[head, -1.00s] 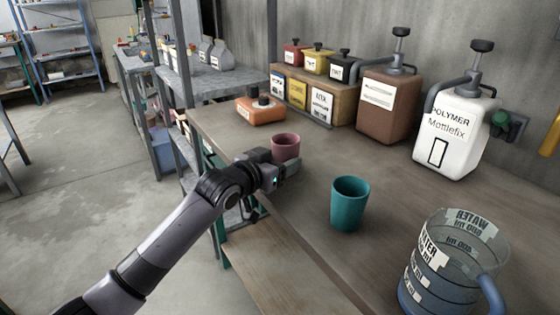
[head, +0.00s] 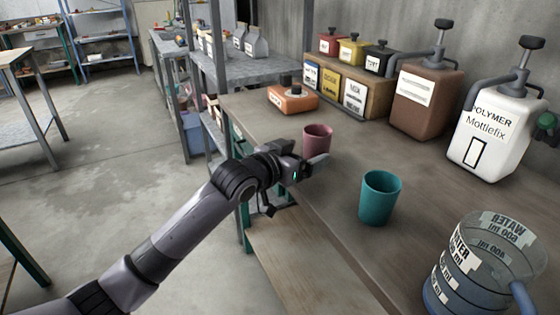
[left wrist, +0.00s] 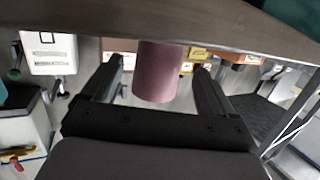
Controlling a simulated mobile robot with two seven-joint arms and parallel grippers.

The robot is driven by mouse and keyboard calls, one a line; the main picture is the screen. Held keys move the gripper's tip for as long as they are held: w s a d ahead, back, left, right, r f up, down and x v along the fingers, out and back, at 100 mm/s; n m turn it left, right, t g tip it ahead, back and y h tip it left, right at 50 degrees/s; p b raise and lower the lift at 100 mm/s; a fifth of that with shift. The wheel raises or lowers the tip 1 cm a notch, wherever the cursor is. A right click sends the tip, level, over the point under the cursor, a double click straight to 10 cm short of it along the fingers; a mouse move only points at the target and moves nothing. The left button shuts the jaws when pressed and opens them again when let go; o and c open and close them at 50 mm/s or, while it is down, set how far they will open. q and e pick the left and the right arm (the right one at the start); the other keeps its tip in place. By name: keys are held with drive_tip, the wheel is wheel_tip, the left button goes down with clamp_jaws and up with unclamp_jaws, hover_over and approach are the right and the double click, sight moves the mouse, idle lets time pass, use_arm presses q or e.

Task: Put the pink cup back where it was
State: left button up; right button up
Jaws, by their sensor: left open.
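The pink cup (head: 317,138) stands upright near the workbench's left edge in the head view. My left gripper (head: 314,165) is open at the near side of the cup, low by the bench top. In the left wrist view, which is upside down, the pink cup (left wrist: 157,75) lies between the two spread fingers of the left gripper (left wrist: 158,66), with a gap on both sides. The cup's lower part is partly hidden by the gripper in the head view. My right gripper is not in view.
A teal cup (head: 380,198) and a clear measuring jug (head: 480,265) stand nearer on the workbench (head: 335,205). Behind are an orange container (head: 292,98), a brown pump bottle (head: 425,100) and a white Mottlefix bottle (head: 495,135). Bench around the pink cup is clear.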

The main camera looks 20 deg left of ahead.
use_arm(q)
drive_tip(key=v, duration=0.8)
drive_tip(key=shift+s+a, duration=0.2)
drive_tip(key=shift+s, duration=0.1)
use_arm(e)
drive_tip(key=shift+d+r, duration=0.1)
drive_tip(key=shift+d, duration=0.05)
use_arm(q)
drive_tip(key=shift+r, duration=0.1)
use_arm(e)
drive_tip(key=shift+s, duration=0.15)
